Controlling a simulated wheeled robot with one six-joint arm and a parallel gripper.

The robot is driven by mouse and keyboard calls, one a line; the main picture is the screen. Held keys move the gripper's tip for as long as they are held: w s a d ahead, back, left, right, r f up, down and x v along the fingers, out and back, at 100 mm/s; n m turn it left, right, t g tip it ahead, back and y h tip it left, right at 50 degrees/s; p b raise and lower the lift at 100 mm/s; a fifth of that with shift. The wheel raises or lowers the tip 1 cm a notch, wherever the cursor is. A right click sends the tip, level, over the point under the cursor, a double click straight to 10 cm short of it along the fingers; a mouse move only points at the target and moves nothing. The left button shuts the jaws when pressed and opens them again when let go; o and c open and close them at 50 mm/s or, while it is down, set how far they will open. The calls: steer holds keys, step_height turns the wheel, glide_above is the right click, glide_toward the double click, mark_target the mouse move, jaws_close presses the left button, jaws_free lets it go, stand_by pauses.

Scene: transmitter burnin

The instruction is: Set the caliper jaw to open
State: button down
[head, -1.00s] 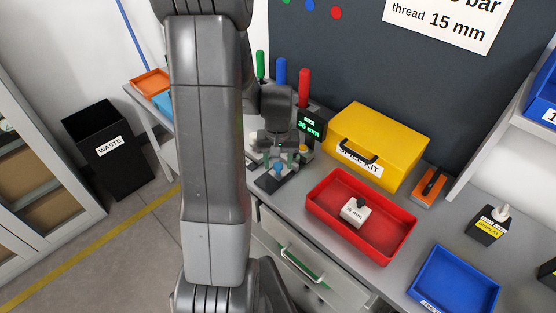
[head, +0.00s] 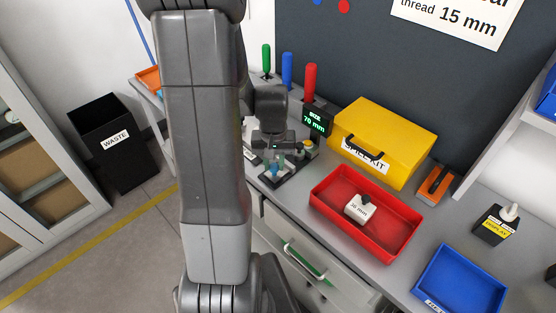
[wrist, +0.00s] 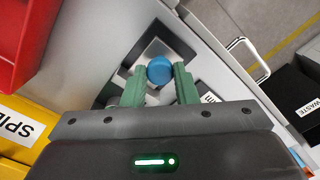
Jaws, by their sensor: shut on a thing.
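The caliper (head: 272,182) stands on the bench top, a dark base with a light plate and a round blue knob (wrist: 160,70). Its small dark display (head: 315,120) reads SIZE 70 mm in green. My gripper (wrist: 158,80) points down over the caliper, its two green fingers shut on the blue knob from both sides. In the head view my gripper (head: 277,163) hides part of the caliper, and my arm covers the bench to its left. The jaw faces are too small to make out.
A red tray (head: 400,240) holding a pale block (head: 359,210) lies to the right. A yellow spill kit case (head: 390,140) stands behind it. Red, blue and green upright handles (head: 310,82) rise behind the gripper. A black waste bin (head: 120,160) stands on the floor at left.

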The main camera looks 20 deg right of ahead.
mark_target(273, 167)
steer(key=shift+s+a, duration=0.1)
steer(key=c, duration=1.1)
jaws_free()
steer(key=shift+a, duration=0.15)
steer(key=shift+c, duration=0.2)
steer(key=shift+r, duration=0.55)
step_height(273, 167, up, 13)
steer(key=shift+f+b, duration=0.15)
steer(key=shift+b, duration=0.2)
steer(key=shift+f, duration=0.15)
